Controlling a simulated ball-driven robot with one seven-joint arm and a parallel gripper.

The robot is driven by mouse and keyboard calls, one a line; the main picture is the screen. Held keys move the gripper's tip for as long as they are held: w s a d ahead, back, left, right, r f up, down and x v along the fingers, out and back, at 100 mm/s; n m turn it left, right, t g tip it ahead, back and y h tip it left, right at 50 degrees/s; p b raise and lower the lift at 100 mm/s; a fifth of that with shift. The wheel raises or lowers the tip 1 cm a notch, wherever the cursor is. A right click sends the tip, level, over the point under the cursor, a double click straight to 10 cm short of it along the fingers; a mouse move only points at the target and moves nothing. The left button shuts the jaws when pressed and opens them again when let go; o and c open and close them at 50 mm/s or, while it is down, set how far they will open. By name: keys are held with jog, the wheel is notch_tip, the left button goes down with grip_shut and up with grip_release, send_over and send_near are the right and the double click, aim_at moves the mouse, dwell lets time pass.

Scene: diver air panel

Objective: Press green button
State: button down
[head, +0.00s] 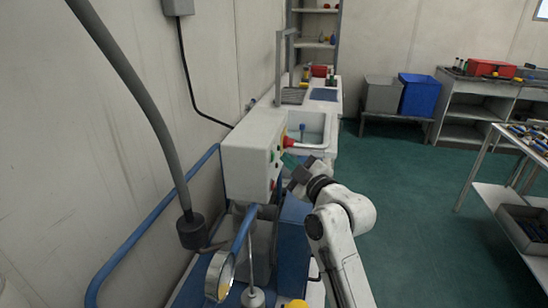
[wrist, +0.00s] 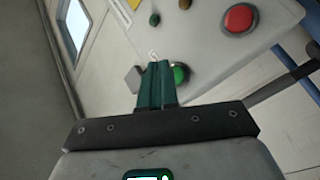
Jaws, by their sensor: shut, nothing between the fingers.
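The green button (wrist: 180,74) is a round dome on the pale control panel (wrist: 215,55) in the wrist view. My gripper (wrist: 159,66) is shut and empty. Its green fingertips overlap the left edge of the green button in the picture, and I cannot tell whether they touch it. In the head view the panel is a white box (head: 246,155) on the wall side, and my gripper (head: 285,161) is at its right face. In that view the green button is hard to pick out from the green fingers.
A large red button (wrist: 240,18) sits up and right of the green one. A blue pipe (wrist: 290,68) runs beside the panel. A sink (head: 308,130) stands behind the box. A blue bin (head: 419,93) is farther back, and the green floor (head: 420,190) to the right is clear.

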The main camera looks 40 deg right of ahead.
jog(key=shift+w+a, duration=0.2)
jog(key=shift+w, duration=0.1)
